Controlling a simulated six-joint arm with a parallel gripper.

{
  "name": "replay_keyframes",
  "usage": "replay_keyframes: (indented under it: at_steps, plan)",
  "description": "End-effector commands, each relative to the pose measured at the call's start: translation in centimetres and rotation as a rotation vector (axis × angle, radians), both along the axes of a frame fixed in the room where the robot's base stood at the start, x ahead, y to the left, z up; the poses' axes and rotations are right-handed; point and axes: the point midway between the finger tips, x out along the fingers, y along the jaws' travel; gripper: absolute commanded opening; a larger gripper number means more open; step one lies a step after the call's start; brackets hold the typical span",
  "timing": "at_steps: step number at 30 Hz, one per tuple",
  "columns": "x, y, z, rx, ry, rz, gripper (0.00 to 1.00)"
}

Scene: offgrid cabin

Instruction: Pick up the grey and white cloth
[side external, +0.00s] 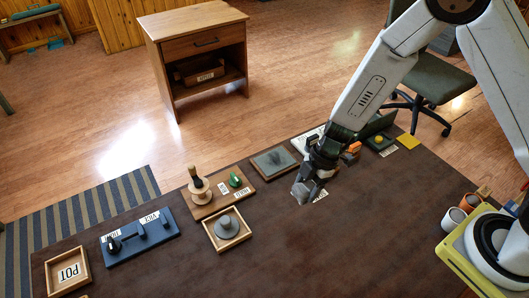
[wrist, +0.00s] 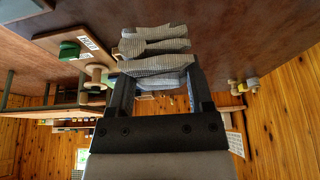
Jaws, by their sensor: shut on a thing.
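The grey and white cloth (wrist: 155,62) is bunched in folds between the fingers of my gripper (wrist: 155,88) in the wrist view. My gripper is shut on it. In the side external view my gripper (side external: 308,188) is over the dark brown table (side external: 300,245), and the cloth (side external: 303,190) shows as a small greyish bundle at its tip. I cannot tell from these views exactly how high the cloth is above the table.
A wooden board with a spool (side external: 199,188), a framed dark panel (side external: 274,162) and a wooden tray with a grey disc (side external: 227,226) lie left of the gripper. A blue rack (side external: 140,236) and a POT tray (side external: 68,272) are farther left. Cups (side external: 453,219) stand at right. The table's front middle is clear.

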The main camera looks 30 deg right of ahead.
Motion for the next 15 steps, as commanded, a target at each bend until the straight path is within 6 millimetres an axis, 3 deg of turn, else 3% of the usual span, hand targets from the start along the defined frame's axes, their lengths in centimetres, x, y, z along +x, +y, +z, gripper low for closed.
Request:
replay_keyframes:
  at_steps: [6, 15]
  plan:
    - [-2.3, -0.6, 1.1, -0.001, -0.001, 0.000, 0.12]
    - [-3.6, -1.0, 1.7, 0.000, -0.001, 0.001, 0.12]
